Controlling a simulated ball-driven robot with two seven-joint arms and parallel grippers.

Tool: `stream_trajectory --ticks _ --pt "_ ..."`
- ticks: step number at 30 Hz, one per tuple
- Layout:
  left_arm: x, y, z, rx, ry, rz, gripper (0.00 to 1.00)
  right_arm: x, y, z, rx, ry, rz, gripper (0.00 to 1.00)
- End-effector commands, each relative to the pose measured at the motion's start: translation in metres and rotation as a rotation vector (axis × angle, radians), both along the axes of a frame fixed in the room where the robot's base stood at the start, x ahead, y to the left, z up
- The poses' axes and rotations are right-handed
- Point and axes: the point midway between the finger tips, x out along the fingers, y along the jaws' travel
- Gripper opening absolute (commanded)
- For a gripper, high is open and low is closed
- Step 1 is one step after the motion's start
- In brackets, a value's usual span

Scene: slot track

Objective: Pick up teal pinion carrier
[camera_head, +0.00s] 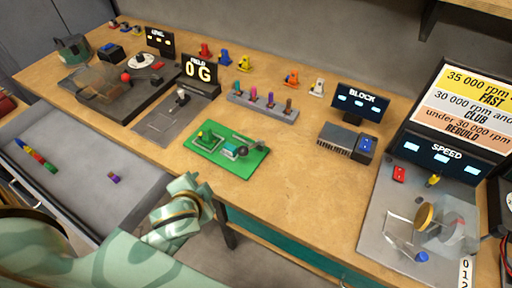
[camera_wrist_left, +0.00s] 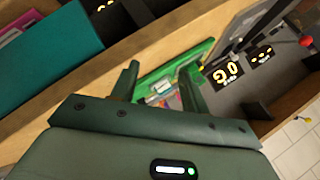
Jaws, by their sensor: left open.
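The teal pinion carrier (camera_head: 230,151) appears as a small teal part on the green mat (camera_head: 205,165), near the middle of the workbench. A dark round part sits right beside it. My left gripper (camera_head: 200,182) is at the bench's front edge, short of the mat and apart from the carrier. In the left wrist view the two fingers (camera_wrist_left: 160,78) are spread and nothing is held between them. The green mat (camera_wrist_left: 176,62) shows beyond and between them; I cannot make out the carrier clearly there. My right gripper is not in view.
Behind stands a grey rack (camera_head: 262,108) with several coloured pegs. A grey block device (camera_head: 347,140) is to the right, a grey plate (camera_head: 170,120) to the left. Bare wood lies right of the mat.

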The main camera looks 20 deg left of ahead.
Motion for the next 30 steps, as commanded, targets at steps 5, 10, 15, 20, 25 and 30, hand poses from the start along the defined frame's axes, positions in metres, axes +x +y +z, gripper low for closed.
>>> stream_trajectory --ticks 5,10,15,20,25,30 --pt "0.062 -0.024 0.082 -0.041 -0.361 -0.060 0.45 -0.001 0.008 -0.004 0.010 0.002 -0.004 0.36" --pt "0.116 -0.077 0.161 -0.152 -0.745 -0.253 0.45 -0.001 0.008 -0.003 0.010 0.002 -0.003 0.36" --pt "0.133 -0.163 0.245 -0.292 -1.086 -0.664 0.45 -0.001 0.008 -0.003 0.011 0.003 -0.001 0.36" --pt "0.099 -0.256 0.271 -0.378 -1.118 -1.344 0.45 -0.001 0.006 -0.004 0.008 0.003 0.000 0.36" --pt "0.078 -0.267 0.199 -0.260 -0.547 -1.905 0.45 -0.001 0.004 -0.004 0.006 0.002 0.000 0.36" --pt "0.114 -0.161 0.137 -0.017 0.270 -1.805 0.45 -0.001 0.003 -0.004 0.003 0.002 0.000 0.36"
